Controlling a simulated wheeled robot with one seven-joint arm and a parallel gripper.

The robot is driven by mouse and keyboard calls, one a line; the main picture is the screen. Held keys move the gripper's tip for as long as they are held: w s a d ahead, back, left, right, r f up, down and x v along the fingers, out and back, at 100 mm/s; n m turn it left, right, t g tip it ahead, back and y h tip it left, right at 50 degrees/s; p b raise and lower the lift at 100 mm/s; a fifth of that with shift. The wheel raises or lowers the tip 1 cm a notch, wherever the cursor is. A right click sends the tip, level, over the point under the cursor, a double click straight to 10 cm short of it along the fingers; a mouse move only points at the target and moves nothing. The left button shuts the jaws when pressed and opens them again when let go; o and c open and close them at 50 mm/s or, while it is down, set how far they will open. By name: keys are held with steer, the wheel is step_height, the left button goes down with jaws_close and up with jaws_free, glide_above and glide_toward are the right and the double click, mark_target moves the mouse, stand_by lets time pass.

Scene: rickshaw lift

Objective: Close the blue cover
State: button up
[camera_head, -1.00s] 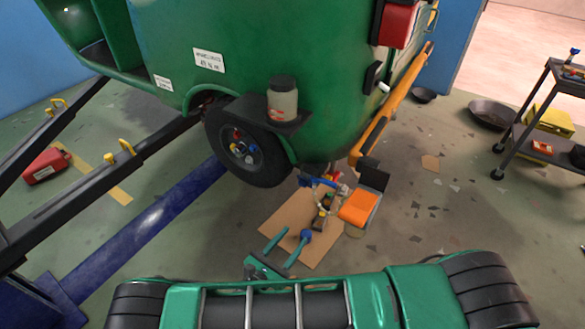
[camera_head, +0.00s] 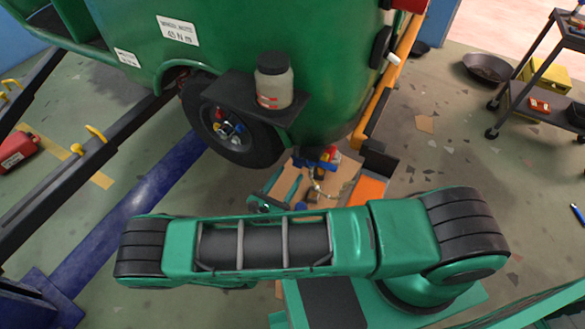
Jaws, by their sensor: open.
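The gripper looks close to these parts, but contact is not clear. The green rickshaw (camera_head: 240,30) stands raised, and my arm hides some of the floor below it.
A jar (camera_head: 273,85) stands on a dark ledge above the rickshaw's wheel (camera_head: 237,133). An orange bar (camera_head: 398,60) runs along its right side. Dark lift rails (camera_head: 85,155) lie left. A cart (camera_head: 545,75) and a pan (camera_head: 487,68) stand right. Floor at right is mostly clear.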

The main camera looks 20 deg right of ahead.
mark_target(296, 166)
steer(key=shift+x, duration=2.1)
